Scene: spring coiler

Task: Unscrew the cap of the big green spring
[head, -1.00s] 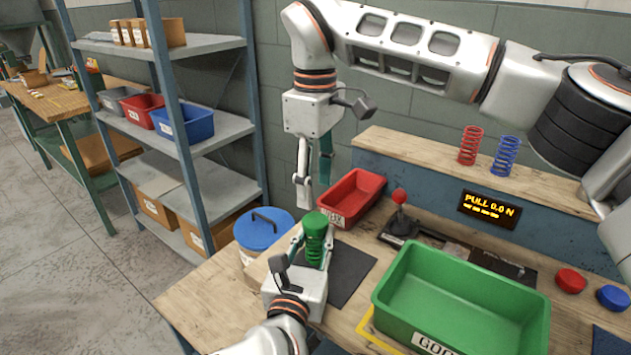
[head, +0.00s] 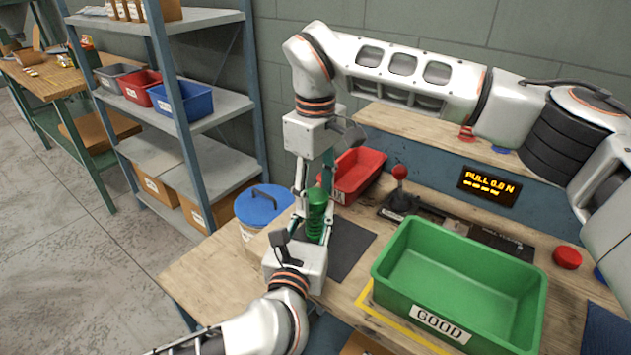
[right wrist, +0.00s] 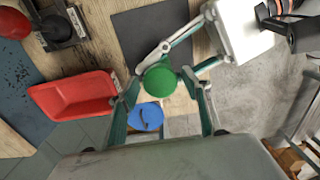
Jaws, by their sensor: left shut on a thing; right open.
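The big green spring (head: 316,222) stands upright above the bench with its green cap (right wrist: 161,79) on top. The cap also shows in the head view (head: 317,195). My left gripper (head: 314,232) is shut on the spring from below and in front. My right gripper (head: 314,190) points down from above, open, with its fingers on either side of the cap. In the right wrist view the cap lies between the fingertips of my right gripper (right wrist: 163,92). I cannot tell whether the fingers touch it.
A green bin marked GOOD (head: 378,278) stands at the right on the bench. A red bin (head: 375,160) is behind the spring. A red-knobbed lever (head: 400,173) is to the right, and a dark mat (head: 352,248) lies below.

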